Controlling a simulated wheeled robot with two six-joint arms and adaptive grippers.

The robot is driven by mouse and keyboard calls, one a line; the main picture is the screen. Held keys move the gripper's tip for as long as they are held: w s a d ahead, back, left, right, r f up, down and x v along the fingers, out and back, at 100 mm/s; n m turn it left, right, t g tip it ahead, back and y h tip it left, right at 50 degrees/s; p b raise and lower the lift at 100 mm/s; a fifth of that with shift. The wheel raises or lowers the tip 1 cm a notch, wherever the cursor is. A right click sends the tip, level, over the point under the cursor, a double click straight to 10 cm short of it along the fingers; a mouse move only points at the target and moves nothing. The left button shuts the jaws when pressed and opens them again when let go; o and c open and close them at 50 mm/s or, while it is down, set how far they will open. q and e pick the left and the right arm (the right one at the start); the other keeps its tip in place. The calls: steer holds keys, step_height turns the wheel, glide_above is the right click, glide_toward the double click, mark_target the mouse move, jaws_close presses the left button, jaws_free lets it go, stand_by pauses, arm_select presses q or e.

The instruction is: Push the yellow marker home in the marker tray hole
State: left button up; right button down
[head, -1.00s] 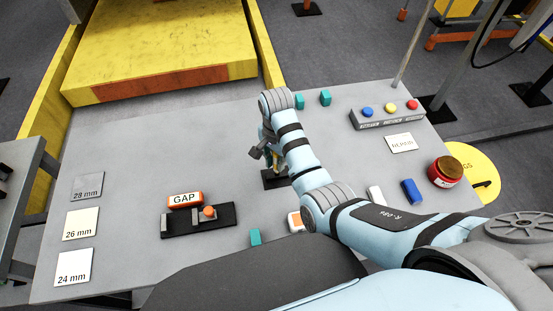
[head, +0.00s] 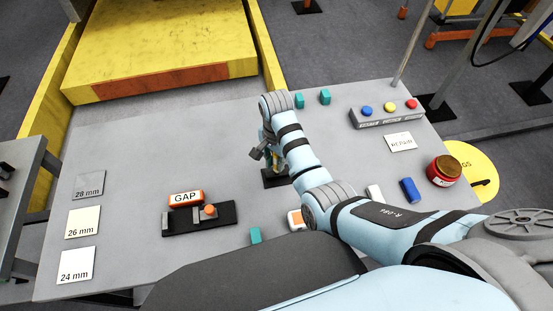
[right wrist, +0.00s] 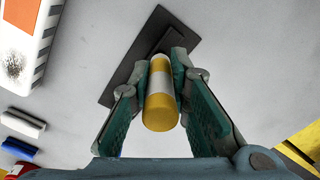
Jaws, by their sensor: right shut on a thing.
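The yellow marker (right wrist: 160,95), with a white band around it, is between the green-padded fingers of my right gripper (right wrist: 163,85) in the right wrist view. The gripper is shut on it. The marker's far end points at a dark plate (right wrist: 122,82) with a raised dark block on it, and I cannot tell whether that end is inside a hole. In the head view the dark plate (head: 270,182) shows under my right gripper (head: 272,165), and my arm hides most of the marker. My left gripper is not in view.
A white marker (head: 375,193) and a blue marker (head: 410,190) lie to the right, near a red jar (head: 443,171). A button box (head: 388,115) stands at the back right. The GAP block (head: 186,198) and a black fixture (head: 222,216) stand left of my arm.

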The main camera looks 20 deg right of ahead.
steer(key=shift+f+b, duration=0.3)
steer(key=shift+f, duration=0.7)
steer(key=c, duration=1.4)
jaws_free()
steer(key=shift+c, duration=0.2)
steer(key=shift+r, duration=0.3)
step_height(320, 180, up, 7)
steer(key=shift+r, duration=0.1)
